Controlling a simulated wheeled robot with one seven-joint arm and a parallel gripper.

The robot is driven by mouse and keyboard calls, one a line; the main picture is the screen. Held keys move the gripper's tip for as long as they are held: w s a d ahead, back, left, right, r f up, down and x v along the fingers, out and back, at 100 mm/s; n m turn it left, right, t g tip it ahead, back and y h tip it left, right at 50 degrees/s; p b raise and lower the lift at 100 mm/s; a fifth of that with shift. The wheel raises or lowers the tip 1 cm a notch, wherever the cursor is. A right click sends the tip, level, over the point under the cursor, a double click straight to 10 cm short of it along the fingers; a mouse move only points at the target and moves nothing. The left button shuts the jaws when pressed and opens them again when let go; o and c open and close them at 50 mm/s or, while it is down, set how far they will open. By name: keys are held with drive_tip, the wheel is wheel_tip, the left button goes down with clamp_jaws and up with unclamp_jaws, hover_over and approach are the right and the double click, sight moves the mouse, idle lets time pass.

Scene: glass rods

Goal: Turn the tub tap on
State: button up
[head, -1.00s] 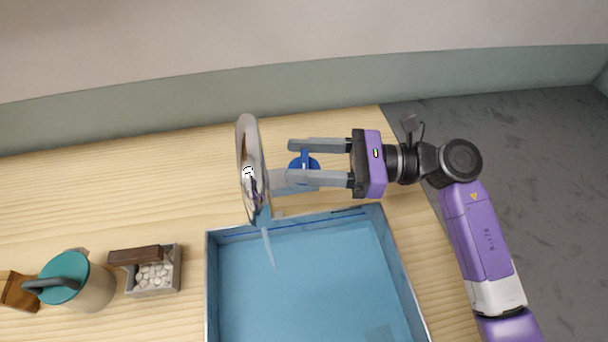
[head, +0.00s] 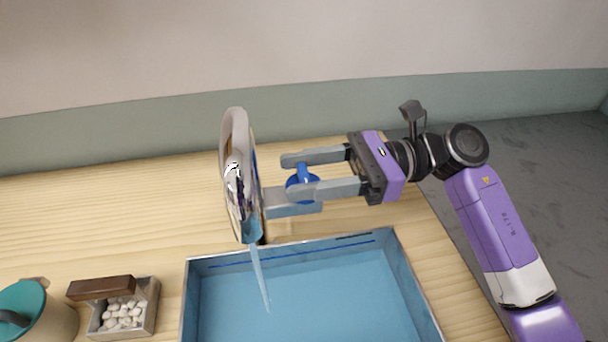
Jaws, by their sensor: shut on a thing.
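The blue tub (head: 207,268) sits at the front of the wooden counter. The shiny curved tap spout (head: 238,170) stands behind its back rim, and a thin pale blue stream of water (head: 259,280) runs from it into the tub. The blue tap handle (head: 304,182) is to the right of the spout, above a grey-blue body (head: 292,210). My gripper (head: 296,175) comes in from the right, its two grey fingers on either side of the handle, shut on it. The nearer finger hides part of the handle.
A small grey box of white pebbles (head: 123,314) with a dark brown bar on top stands left of the tub. A teal-lidded pot (head: 24,311) is at the far left. The counter (head: 120,210) left of the spout is clear.

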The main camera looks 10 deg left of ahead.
drive_tip(key=o, duration=1.4)
drive_tip(key=shift+d, duration=0.1)
drive_tip(key=b+v, duration=0.1)
drive_tip(key=v, duration=0.6)
drive_tip(key=shift+w+d+b, duration=0.15)
drive_tip(key=shift+d+b, duration=0.15)
drive_tip(key=shift+b, duration=0.05)
